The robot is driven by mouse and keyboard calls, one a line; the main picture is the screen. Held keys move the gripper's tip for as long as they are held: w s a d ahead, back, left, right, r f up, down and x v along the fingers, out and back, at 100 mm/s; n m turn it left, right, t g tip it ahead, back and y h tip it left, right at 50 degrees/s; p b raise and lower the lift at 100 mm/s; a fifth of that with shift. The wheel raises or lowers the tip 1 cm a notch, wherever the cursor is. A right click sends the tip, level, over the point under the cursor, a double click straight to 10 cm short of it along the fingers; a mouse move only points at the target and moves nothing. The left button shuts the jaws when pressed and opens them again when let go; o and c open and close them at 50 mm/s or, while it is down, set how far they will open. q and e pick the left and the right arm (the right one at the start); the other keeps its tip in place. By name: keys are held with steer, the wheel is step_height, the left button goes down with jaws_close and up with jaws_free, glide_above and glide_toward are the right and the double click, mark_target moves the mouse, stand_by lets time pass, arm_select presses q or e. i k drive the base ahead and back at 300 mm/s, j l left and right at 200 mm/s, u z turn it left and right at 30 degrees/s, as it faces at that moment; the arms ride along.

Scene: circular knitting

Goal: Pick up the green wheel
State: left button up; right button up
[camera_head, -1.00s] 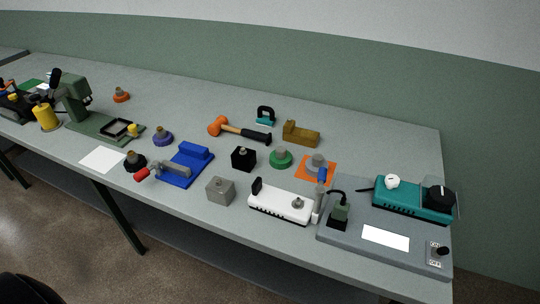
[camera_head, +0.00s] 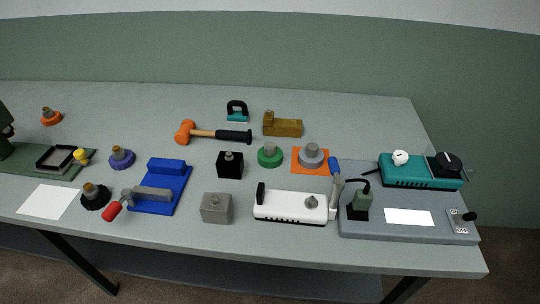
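The green wheel (camera_head: 270,156) is a small round green disc with a grey hub on top. It sits flat on the grey table (camera_head: 300,247), near the middle of the head view. A black block (camera_head: 230,166) stands to its left, and a grey wheel (camera_head: 311,155) on an orange square (camera_head: 297,166) lies to its right. Nothing covers the green wheel. Neither of my grippers shows in this view.
A brass-coloured block (camera_head: 283,125) and an orange mallet (camera_head: 215,133) lie behind the wheel. The table's back strip is mostly clear.

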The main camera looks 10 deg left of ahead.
mark_target(270, 156)
steer(key=j, duration=0.65)
steer(key=i+j+u, duration=0.1)
steer(key=j, duration=0.55)
